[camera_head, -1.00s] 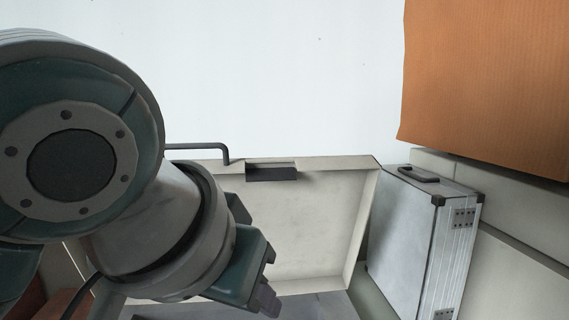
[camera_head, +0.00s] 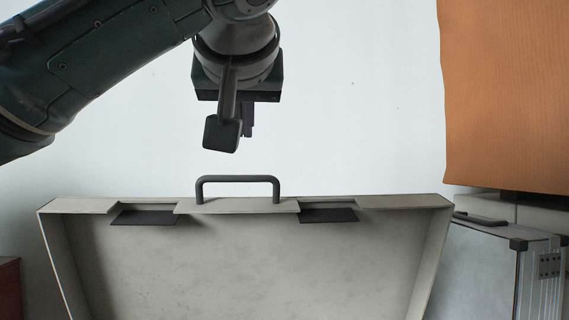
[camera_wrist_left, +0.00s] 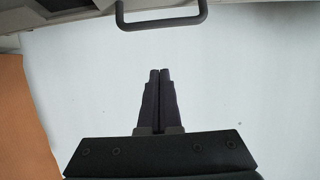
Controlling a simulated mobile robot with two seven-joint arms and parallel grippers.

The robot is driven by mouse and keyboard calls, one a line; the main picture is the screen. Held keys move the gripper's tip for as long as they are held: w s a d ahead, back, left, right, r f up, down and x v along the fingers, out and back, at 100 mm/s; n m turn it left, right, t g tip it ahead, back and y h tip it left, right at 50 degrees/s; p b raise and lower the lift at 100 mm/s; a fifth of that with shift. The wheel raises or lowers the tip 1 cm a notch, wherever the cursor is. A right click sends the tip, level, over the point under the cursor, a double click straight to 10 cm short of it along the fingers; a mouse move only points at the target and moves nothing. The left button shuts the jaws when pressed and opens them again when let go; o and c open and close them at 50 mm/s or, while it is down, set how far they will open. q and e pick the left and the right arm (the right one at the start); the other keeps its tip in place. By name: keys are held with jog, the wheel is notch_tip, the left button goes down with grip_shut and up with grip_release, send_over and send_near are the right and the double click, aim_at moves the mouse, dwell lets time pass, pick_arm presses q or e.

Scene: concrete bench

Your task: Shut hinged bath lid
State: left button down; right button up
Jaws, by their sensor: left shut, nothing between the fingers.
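The bath lid (camera_head: 260,265) stands raised in the head view, its pale inner face toward me. A dark handle (camera_head: 238,181) sits on its top edge; the handle also shows at the top of the left wrist view (camera_wrist_left: 161,24). Two dark latch plates (camera_head: 145,217) are set along that edge. My left gripper (camera_head: 236,140) is above the handle in the picture, apart from it. In the left wrist view its fingers (camera_wrist_left: 159,78) are together with nothing between them. The bath's lower part is out of view. My right gripper is not in view.
A silver case (camera_head: 490,265) stands right of the lid. An orange panel (camera_head: 505,95) hangs at the upper right. A reddish-brown object (camera_head: 9,285) is at the lower left edge. Pale wall (camera_head: 350,110) fills the background.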

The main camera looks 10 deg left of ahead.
pick_arm(q)
send_over(243, 211)
jog(key=w, duration=0.2)
jog(key=shift+w+a+f, duration=0.1)
jog(key=shift+a+f, duration=0.2)
jog(key=shift+f, duration=0.5)
jog(key=f+b, duration=0.1)
jog(key=s+f+b, duration=0.1)
jog(key=shift+s+d+f, duration=0.15)
jog(key=shift+d+f, duration=0.05)
jog(key=shift+f, duration=0.15)
jog(key=shift+s+d+f, duration=0.1)
jog(key=shift+s+f, duration=0.2)
jog(key=shift+s, duration=0.1)
